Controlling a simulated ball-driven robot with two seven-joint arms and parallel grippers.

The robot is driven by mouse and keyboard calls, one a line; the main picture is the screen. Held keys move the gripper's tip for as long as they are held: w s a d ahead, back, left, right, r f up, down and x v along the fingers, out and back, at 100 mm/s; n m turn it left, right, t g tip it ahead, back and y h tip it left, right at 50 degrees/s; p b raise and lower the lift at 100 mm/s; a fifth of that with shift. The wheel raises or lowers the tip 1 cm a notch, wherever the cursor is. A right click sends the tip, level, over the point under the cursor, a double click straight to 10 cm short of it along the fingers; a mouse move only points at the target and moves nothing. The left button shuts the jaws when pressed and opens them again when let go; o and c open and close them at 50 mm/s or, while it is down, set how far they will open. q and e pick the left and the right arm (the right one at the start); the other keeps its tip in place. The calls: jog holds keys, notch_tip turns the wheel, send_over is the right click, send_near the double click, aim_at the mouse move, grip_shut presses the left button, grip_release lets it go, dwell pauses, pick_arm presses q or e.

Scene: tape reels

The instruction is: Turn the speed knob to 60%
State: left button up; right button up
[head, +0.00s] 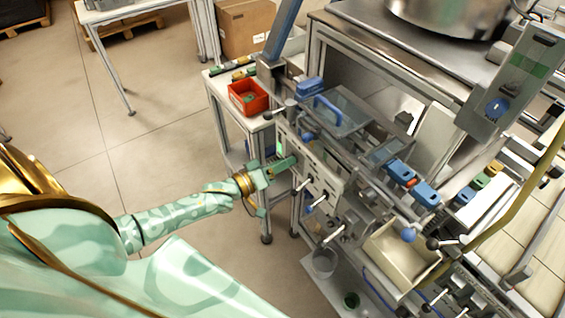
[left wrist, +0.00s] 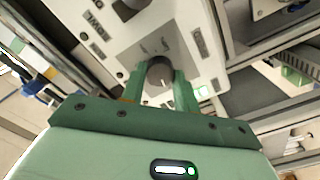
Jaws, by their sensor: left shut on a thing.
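The speed knob (left wrist: 160,76) is a dark grey round knob on a light panel (left wrist: 118,40), seen in the left wrist view. My left gripper (left wrist: 160,92) is shut on it, with one green finger on each side. Small tick marks and labels are printed around the knob, too small to read for a percentage. In the head view my left gripper (head: 272,172) reaches the left end of the machine's front panel (head: 318,180), and the knob is hidden there. My right gripper is not in view.
A red bin (head: 248,97) stands on a side table left of the machine. A cream tray (head: 398,250) is at the lower right.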

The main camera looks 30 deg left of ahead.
pick_arm(q)
jog(key=m, duration=0.3)
jog(key=shift+r+p, duration=0.1)
jog(key=shift+p, duration=0.3)
jog(key=shift+m, duration=9)
jog(key=o, duration=1)
